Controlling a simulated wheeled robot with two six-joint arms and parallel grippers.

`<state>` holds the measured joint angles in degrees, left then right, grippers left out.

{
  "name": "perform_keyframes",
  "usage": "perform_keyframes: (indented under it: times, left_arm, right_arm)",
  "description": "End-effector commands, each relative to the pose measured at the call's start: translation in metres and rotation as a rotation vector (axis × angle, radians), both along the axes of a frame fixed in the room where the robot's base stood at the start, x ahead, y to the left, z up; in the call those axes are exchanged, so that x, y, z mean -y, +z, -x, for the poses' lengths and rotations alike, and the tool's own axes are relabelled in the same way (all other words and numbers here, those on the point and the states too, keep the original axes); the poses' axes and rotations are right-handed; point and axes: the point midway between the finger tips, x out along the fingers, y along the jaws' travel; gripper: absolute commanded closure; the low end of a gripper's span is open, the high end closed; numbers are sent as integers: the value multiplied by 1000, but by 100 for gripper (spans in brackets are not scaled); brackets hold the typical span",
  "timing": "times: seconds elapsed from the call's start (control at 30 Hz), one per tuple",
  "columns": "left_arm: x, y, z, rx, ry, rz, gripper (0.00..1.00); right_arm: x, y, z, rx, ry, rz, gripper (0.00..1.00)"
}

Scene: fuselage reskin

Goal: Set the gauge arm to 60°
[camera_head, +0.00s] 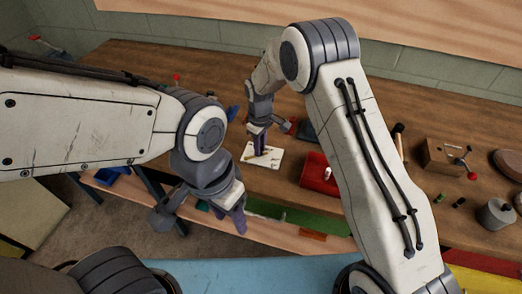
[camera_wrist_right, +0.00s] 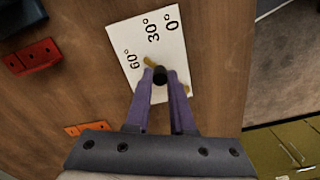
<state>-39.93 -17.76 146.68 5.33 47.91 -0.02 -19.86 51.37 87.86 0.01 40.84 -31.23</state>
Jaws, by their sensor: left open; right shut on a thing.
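The gauge is a white card or plate with 0°, 30° and 60° marks, lying on the wooden bench; it shows in the wrist view (camera_wrist_right: 158,38) and in the head view (camera_head: 274,163). Its brass arm (camera_wrist_right: 150,62) shows in two bits; the tip lies close to the 60° mark, on the side toward 30°. The exact angle cannot be told. My right gripper (camera_wrist_right: 160,78) is shut on the black knob (camera_wrist_right: 160,74), covering the middle of the arm; it points down over the plate in the head view (camera_head: 260,150). My left gripper (camera_head: 212,216) is open and empty, lower left of the gauge.
A red tray (camera_head: 313,180) stands right of the plate. A wooden block with a red-tipped lever (camera_head: 448,157) and a grey cylinder (camera_head: 494,214) stand farther right. In the wrist view, a red part (camera_wrist_right: 38,60) and an orange part (camera_wrist_right: 86,128) lie left of the gauge.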

Motion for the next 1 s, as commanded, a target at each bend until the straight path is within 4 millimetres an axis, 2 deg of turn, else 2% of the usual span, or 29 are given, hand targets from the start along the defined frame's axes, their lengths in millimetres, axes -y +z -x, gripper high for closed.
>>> perform_keyframes:
  times: [0.2, 0.5, 1.0]
  left_arm:
    - [0, -2, 0, 0, 0, 0, 50]
    - [0, -4, 0, 0, 0, 0, 50]
    - [0, -5, 0, 0, 0, 0, 50]
  right_arm:
    - [-4, 1, -10, 5, 180, -2, 100]
    - [-9, 2, -17, 6, 349, -2, 100]
    - [-11, 2, -20, 7, 418, -1, 100]
